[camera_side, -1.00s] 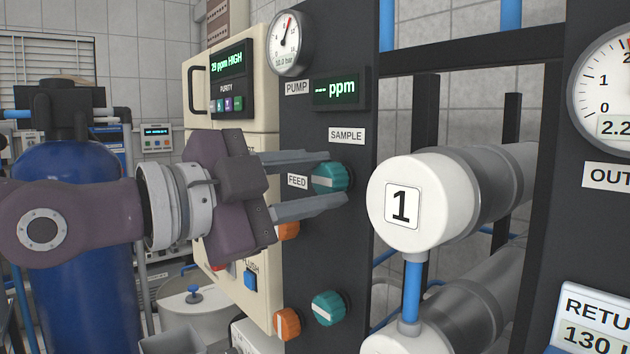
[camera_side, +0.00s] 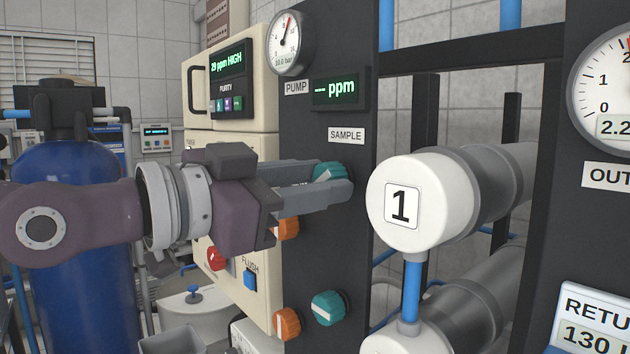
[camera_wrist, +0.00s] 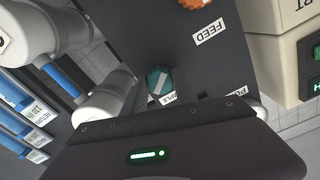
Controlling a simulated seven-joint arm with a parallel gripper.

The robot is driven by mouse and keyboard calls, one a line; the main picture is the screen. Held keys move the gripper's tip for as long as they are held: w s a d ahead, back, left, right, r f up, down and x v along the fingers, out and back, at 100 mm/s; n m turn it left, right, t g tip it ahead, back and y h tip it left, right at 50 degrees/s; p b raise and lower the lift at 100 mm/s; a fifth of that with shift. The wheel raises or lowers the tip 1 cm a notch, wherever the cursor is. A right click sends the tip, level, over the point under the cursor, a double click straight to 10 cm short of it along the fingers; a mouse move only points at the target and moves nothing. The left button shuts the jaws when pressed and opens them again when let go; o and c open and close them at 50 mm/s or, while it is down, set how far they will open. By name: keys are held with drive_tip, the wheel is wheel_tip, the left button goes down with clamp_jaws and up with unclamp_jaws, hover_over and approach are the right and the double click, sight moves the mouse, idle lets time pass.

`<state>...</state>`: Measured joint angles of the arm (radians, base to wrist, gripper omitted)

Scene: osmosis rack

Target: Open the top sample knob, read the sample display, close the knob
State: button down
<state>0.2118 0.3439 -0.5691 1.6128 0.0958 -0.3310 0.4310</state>
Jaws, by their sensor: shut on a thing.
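The top sample knob (camera_side: 327,169) is teal with a white line. It sits on the dark panel below the SAMPLE label (camera_side: 346,135). My gripper (camera_side: 335,179) is shut on this knob, and its fingers hide part of it in the side view. The sample display (camera_side: 336,90) above shows dashes and "ppm" in green. In the wrist view the knob (camera_wrist: 160,82) shows with its white line slanted, beside a partly hidden SAMPLE label.
A white-capped cylinder marked 1 (camera_side: 420,202) juts out right of the knob. A lower teal knob (camera_side: 328,307) and orange knobs (camera_side: 287,323) sit below. The cream cabinet (camera_side: 257,160) stands to the left, its screen reading "29 ppm HIGH".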

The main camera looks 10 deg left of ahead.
drive_tip(key=n, duration=1)
drive_tip(key=shift+n, duration=0.4)
idle(0.4)
drive_tip(key=c, duration=1)
unclamp_jaws()
drive_tip(key=shift+o, duration=0.2)
drive_tip(key=shift+s+a, duration=0.1)
drive_tip(key=v, duration=0.7)
